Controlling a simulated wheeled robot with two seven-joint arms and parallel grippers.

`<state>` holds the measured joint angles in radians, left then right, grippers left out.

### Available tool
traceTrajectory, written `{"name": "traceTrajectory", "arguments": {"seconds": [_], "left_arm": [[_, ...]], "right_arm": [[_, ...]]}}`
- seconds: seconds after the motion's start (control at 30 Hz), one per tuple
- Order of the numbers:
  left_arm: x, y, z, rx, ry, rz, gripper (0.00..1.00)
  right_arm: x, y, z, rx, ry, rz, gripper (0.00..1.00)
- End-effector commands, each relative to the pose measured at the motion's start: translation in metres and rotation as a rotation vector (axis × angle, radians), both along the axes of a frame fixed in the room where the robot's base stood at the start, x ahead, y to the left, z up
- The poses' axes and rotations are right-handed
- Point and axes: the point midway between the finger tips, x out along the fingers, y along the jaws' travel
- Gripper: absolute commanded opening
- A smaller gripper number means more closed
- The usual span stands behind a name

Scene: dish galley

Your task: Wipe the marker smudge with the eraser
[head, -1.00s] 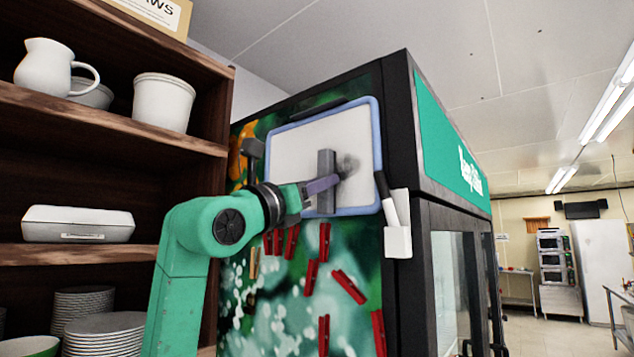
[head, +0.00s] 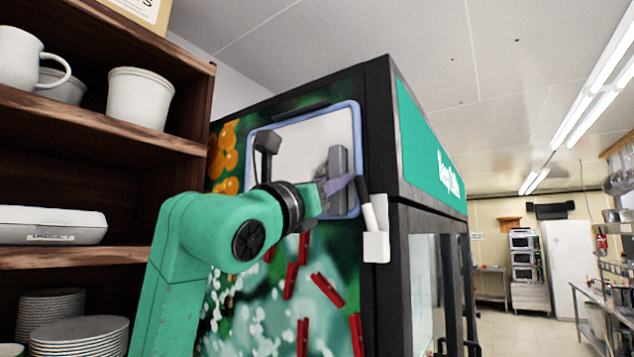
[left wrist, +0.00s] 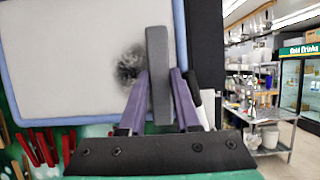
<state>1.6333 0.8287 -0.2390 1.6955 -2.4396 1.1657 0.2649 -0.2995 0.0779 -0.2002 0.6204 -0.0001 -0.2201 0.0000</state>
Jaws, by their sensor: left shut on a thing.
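The grey block eraser (head: 340,160) is upright in my left gripper (head: 343,186), near the right edge of the blue-framed whiteboard (head: 300,145). In the left wrist view, the gripper's two purple fingers (left wrist: 161,78) are shut on the eraser (left wrist: 158,62) from both sides. The dark marker smudge (left wrist: 129,67) shows on the whiteboard (left wrist: 70,60) just left of the eraser. In the head view the smudge (head: 322,172) is faint and partly hidden by the gripper. I cannot tell whether the eraser touches the board. My right gripper is not in view.
A white holder (head: 376,246) with a marker (head: 368,212) sits right of the board. Red clips (head: 327,290) are on the panel below. A wooden shelf (head: 100,125) with crockery stands close on the left. The dark cabinet edge (head: 377,120) is just right of the board.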

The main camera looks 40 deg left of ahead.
Motion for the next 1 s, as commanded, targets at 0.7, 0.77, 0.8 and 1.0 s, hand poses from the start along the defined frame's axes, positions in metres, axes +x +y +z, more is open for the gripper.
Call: {"name": "traceTrajectory", "arguments": {"seconds": [0.7, 0.77, 0.8, 1.0], "left_arm": [[0.001, 0.028, 0.009, -0.001, 0.003, 0.003, 0.00], [0.001, 0.030, 0.009, -0.001, 0.003, 0.003, 0.00], [0.001, 0.031, 0.009, -0.001, 0.003, 0.002, 0.00], [0.000, 0.049, 0.009, -0.003, 0.004, 0.003, 0.00]], "right_arm": [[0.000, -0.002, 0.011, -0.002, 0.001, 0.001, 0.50], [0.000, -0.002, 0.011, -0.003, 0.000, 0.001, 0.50], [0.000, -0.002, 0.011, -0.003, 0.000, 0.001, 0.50], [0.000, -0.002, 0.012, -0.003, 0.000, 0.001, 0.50]]}}
